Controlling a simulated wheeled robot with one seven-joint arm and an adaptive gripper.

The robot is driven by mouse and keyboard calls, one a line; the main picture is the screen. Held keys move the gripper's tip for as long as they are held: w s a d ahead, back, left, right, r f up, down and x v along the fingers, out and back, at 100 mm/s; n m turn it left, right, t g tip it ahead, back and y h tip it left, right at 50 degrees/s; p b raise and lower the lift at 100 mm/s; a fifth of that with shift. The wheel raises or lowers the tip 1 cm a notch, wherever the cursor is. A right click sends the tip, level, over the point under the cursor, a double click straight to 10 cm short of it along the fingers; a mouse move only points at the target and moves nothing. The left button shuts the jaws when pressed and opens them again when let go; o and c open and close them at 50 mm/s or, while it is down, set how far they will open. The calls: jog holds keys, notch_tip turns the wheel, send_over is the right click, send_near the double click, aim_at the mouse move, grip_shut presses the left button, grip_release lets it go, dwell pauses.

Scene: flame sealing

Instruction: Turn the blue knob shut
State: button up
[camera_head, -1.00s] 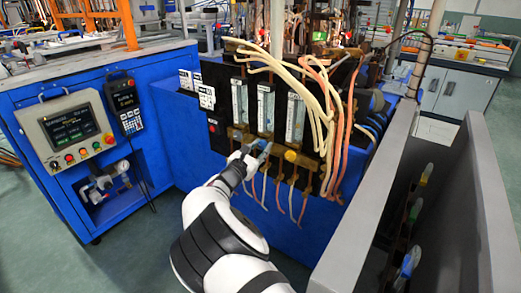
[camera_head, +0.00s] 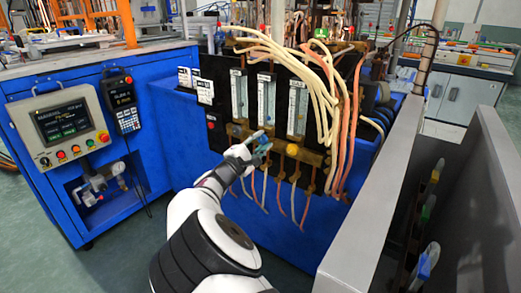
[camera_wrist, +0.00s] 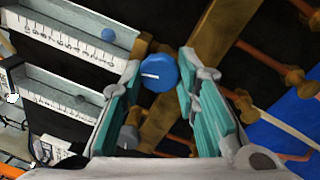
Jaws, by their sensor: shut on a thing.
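The blue knob (camera_wrist: 159,73) is a round cap with a short white line across its face, lying roughly level in the wrist view. It sits on a brass fitting below the flow meter tubes. My gripper (camera_wrist: 163,62) has its teal-padded fingers on either side of the knob and is shut on it at the fingertips. In the head view my gripper (camera_head: 262,148) reaches the black panel at the middle valve, and the fingers largely hide the knob there.
A yellow knob (camera_head: 292,149) is to the right on the brass row. Cream hoses (camera_head: 318,85) and orange hoses (camera_head: 345,130) hang at the panel's right. A grey wall (camera_head: 372,200) stands to the right. A control box (camera_head: 62,125) is at left.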

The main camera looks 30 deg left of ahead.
jog(key=shift+f+m+h+b, duration=0.1)
jog(key=shift+m+h+b, duration=0.2)
jog(key=shift+m+b, duration=1.1)
jog(key=shift+m, duration=0.4)
jog(key=o, duration=1.2)
jog(key=shift+c, duration=0.2)
jog(key=s+f, duration=0.1)
jog(key=s, duration=1.1)
jog(key=shift+a, duration=0.3)
